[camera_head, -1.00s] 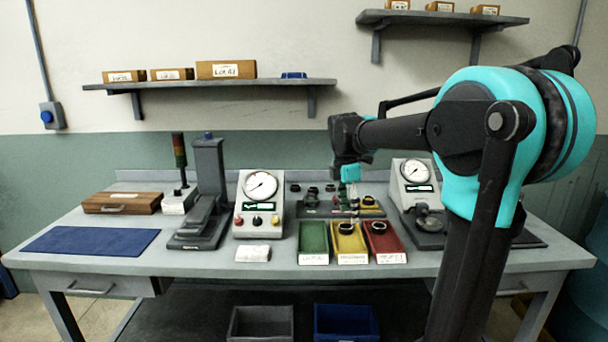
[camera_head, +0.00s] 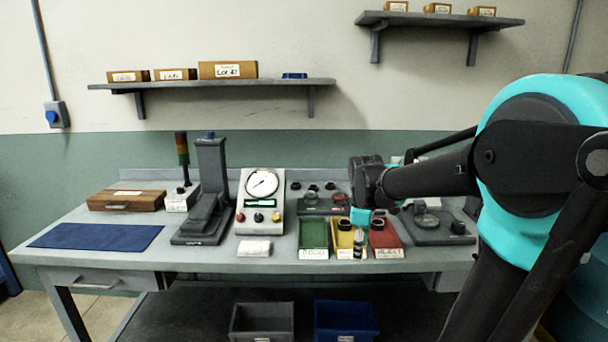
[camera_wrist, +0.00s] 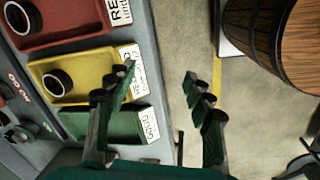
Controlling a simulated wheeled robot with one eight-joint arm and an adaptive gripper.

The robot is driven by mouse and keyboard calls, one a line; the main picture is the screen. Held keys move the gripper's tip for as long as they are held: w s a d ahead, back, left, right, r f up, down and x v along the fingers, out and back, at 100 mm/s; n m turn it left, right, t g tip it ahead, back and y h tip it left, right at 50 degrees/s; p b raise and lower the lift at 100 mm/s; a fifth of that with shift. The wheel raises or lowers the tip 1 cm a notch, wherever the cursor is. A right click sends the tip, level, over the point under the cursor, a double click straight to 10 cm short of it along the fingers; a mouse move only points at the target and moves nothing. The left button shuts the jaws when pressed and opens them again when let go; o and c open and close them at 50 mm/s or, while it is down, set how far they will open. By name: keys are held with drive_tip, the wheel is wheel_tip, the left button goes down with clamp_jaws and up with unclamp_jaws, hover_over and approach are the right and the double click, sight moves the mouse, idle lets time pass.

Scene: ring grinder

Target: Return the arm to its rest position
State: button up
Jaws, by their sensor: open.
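My arm reaches in from the right in the head view. My gripper (camera_head: 359,240) hangs pointing down in front of the yellow tray (camera_head: 344,228), near the bench's front edge. In the wrist view my gripper (camera_wrist: 158,85) has its two fingers spread with nothing between them. The yellow tray also shows in the wrist view (camera_wrist: 88,72), with a black ring (camera_wrist: 57,83) in it. The red tray (camera_wrist: 68,42) holds a black ring (camera_wrist: 22,16). The green tray (camera_wrist: 104,124) looks empty.
The grey bench (camera_head: 200,256) carries a gauge box (camera_head: 262,203), a press-like stand (camera_head: 210,185), a wooden case (camera_head: 126,201) and a blue mat (camera_head: 95,237). A barrel (camera_wrist: 268,38) stands on the floor in the wrist view. The floor (camera_wrist: 260,125) beside the bench is mostly clear.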

drive_tip(key=s+d+f+m+t, duration=0.2)
drive_tip(key=s+f+m, duration=1.1)
drive_tip(key=s, duration=0.1)
drive_tip(key=shift+s+d+t+y, duration=0.15)
drive_tip(key=shift+d+t+y, duration=0.15)
drive_tip(key=shift+d, duration=0.1)
